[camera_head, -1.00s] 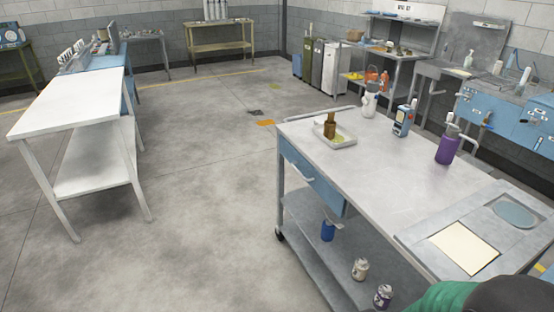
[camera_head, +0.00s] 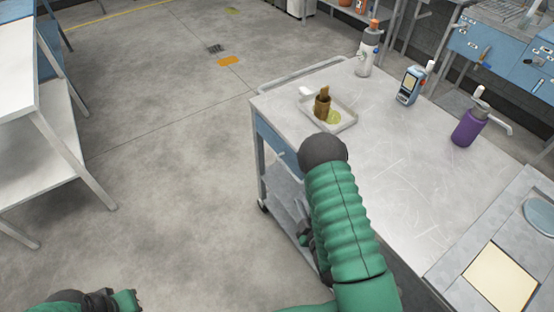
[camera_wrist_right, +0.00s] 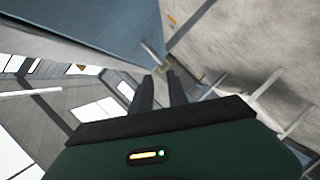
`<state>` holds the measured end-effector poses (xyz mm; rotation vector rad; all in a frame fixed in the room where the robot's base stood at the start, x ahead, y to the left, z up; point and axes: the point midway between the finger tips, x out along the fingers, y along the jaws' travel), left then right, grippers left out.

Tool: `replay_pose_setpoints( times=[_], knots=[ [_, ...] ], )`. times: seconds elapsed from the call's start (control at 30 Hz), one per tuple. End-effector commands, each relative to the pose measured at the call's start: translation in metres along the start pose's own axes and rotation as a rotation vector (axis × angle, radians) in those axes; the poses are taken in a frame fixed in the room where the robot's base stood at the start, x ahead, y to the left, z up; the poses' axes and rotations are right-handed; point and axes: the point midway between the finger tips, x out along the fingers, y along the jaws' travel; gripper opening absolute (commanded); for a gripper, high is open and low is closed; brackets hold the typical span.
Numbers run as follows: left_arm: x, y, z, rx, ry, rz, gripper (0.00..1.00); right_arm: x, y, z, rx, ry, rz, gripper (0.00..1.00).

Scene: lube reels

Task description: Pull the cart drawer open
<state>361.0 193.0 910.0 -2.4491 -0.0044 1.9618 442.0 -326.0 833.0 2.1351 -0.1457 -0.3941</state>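The cart (camera_head: 400,180) has a grey metal top and a blue drawer (camera_head: 272,140) under its left end. The drawer front looks flush with the cart, and my right arm hides part of it. In the right wrist view the blue drawer front (camera_wrist_right: 105,30) fills the upper left, with a pale handle (camera_wrist_right: 153,54) at its edge. My right gripper (camera_wrist_right: 162,76) has its two dark fingers apart, pointing towards the handle, with nothing seen between them. In the head view my right gripper (camera_head: 304,222) is partly hidden beside the cart. My left gripper (camera_head: 118,299) is at the lower left, away from the cart.
A white table (camera_head: 20,80) stands at left. The floor between is clear.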

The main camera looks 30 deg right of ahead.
Motion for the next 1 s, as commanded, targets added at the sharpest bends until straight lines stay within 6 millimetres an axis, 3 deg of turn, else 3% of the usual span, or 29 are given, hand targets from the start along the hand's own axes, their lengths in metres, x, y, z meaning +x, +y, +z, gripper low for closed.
replay_pose_setpoints(
  times=[0.3, 0.6, 0.67, 0.8, 1.0],
  knots=[
    [0.071, 0.0, 0.017, 0.0, -0.001, 0.0, 0.0, 0.059, -0.009, 0.007, 0.003, 0.004, 0.005, 0.2],
    [0.135, 0.0, 0.032, 0.0, 0.0, 0.0, 0.0, 0.086, -0.009, 0.007, 0.003, 0.003, 0.004, 0.2],
    [0.122, 0.0, 0.03, 0.0, -0.002, 0.0, 0.0, 0.101, -0.001, 0.002, 0.003, 0.001, -0.001, 0.2],
    [0.123, 0.0, 0.029, 0.0, 0.001, 0.0, 0.0, 0.136, -0.002, 0.002, 0.003, 0.0, -0.003, 0.2],
    [0.125, 0.0, 0.03, 0.0, 0.0, 0.0, 0.0, 0.163, -0.001, 0.002, 0.004, -0.001, -0.003, 0.2]
  ],
)
